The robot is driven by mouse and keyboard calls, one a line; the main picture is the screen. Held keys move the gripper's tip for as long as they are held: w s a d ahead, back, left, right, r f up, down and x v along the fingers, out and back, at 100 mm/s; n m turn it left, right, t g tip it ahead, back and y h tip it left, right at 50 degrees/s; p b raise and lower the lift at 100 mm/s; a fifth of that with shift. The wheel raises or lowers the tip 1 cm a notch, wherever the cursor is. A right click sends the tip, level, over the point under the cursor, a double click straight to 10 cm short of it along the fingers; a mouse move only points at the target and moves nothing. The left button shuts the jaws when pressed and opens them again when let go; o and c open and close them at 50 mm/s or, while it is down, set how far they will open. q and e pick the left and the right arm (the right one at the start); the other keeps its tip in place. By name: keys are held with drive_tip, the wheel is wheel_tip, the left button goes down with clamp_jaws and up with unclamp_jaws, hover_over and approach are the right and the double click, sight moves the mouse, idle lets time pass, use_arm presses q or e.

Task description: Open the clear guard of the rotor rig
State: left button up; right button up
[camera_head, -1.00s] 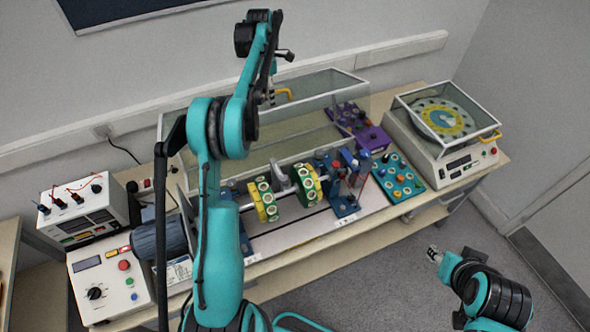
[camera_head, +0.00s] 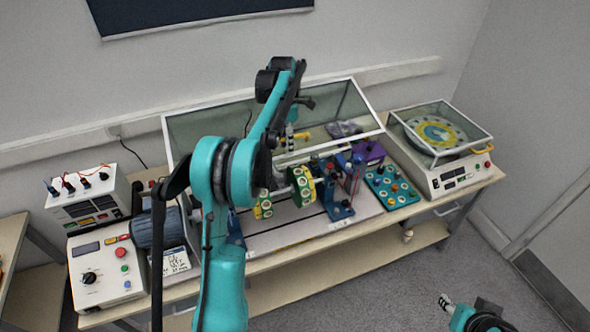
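The rotor rig (camera_head: 330,222) stands in the middle of the bench, with green-and-yellow discs (camera_head: 302,186) on its shaft. Its clear guard (camera_head: 350,105) has a pale frame and is tilted up behind the rotor, partly raised. The discs stand clear of its front rim. A yellow handle (camera_head: 302,136) is on that rim. My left gripper (camera_head: 290,138) is right at the handle; my arm hides part of it, and I cannot tell whether the fingers are shut on it. My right gripper (camera_head: 444,303) is low at the right, away from the bench, its fingers too small to read.
A balancing machine (camera_head: 440,178) with its own clear lid stands at the bench's right end. A teal board (camera_head: 392,186) and a purple box (camera_head: 368,151) are beside the rig. A control box (camera_head: 105,270) and a power supply (camera_head: 90,205) stand left. The floor in front is free.

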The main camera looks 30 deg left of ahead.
use_arm(q)
drive_tip(key=s+d+f+b, duration=0.2)
drive_tip(key=d+f, duration=0.1)
drive_tip(key=shift+s, duration=0.25)
drive_tip(key=shift+r, duration=0.1)
